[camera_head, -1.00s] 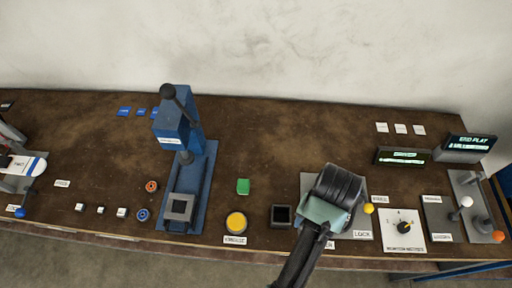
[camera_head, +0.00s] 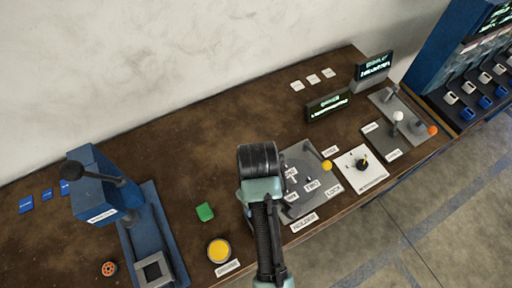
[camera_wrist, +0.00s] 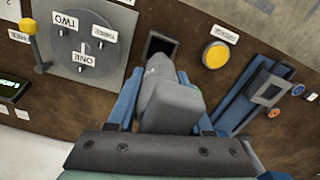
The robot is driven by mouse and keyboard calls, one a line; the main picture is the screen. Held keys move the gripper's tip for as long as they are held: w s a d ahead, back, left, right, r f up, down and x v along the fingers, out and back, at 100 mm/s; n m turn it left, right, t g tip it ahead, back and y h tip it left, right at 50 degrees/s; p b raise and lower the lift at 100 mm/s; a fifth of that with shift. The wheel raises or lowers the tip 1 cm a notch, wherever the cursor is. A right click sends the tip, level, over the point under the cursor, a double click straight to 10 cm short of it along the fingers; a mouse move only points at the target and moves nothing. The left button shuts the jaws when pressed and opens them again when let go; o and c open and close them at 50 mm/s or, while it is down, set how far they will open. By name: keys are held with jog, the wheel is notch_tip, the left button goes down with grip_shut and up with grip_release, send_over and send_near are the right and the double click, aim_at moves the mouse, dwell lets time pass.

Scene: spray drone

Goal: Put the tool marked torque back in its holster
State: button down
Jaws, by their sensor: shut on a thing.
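My gripper (camera_wrist: 160,97) is shut on a grey, blocky tool (camera_wrist: 170,105), held between its blue fingers in the wrist view. I see no readable marking on it, so I cannot confirm that it is the torque tool. Just beyond its tip is a dark square open socket (camera_wrist: 160,43), possibly the holster; I cannot tell whether the tip is over it or touching it. In the head view my gripper (camera_head: 260,185) hangs over the bench left of the numbered plate, and hides the tool and the socket.
A grey plate (camera_head: 306,200) marked ONE, TWO, THREE has a yellow-knobbed lever (camera_head: 326,166). A yellow button (camera_head: 218,250), green block (camera_head: 204,212) and blue press (camera_head: 100,190) stand left. A dial panel (camera_head: 358,167) and displays (camera_head: 328,104) are right. The bench's back middle is clear.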

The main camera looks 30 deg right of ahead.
notch_tip(320, 180, down, 10)
jog(key=shift+r+p, duration=0.25)
jog(key=shift+p, duration=0.25)
jog(key=shift+f, duration=0.1)
jog(key=shift+c, duration=1.5)
grip_release()
